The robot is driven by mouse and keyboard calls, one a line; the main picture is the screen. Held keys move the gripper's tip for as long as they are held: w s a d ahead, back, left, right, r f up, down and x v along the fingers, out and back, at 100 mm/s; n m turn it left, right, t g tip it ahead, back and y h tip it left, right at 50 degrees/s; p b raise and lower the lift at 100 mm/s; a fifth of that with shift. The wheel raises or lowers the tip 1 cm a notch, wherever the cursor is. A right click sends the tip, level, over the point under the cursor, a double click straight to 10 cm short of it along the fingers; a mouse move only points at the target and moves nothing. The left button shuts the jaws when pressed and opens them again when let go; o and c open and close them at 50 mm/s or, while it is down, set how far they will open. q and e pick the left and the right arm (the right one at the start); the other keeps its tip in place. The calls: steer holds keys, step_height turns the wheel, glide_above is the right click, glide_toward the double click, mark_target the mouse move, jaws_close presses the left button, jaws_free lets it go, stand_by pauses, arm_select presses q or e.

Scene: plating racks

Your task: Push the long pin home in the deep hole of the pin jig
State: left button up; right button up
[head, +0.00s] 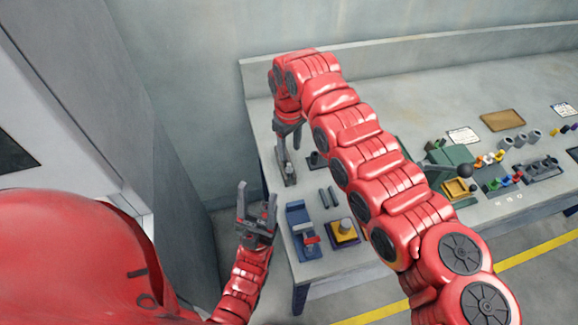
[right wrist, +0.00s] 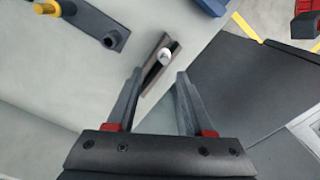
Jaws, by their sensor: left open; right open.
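A narrow dark block (right wrist: 153,73), which looks like the pin jig, lies on the bench in the right wrist view. A pale round pin end (right wrist: 165,56) shows over its middle; how deep the pin sits cannot be told. The block also shows in the head view (head: 289,176), below my right gripper. My right gripper (head: 289,145) points down at the bench, open and empty. In the right wrist view its fingers (right wrist: 157,88) are apart, with the block's near end between them and the pin just beyond. My left gripper (head: 256,203) is open and empty, left of the bench edge.
A dark base with a post (right wrist: 114,39) and a yellow pin (right wrist: 45,8) stands nearby. A blue fixture (head: 297,214), two dark bars (head: 328,197) and a yellow-topped block (head: 343,231) lie nearer me. My right arm hides the bench middle. A wall adjoins the bench's left end.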

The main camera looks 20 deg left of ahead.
mark_target(289, 164)
steer(key=shift+s+f, duration=0.1)
steer(key=shift+f, duration=0.05)
steer(key=f+p, duration=0.2)
steer(key=f, duration=0.1)
steer(key=f+p, duration=0.1)
steer(key=shift+s+d+f, duration=0.1)
steer(key=shift+s+f, duration=0.1)
steer(key=shift+s, duration=0.15)
steer(key=shift+f, duration=0.2)
jaws_close()
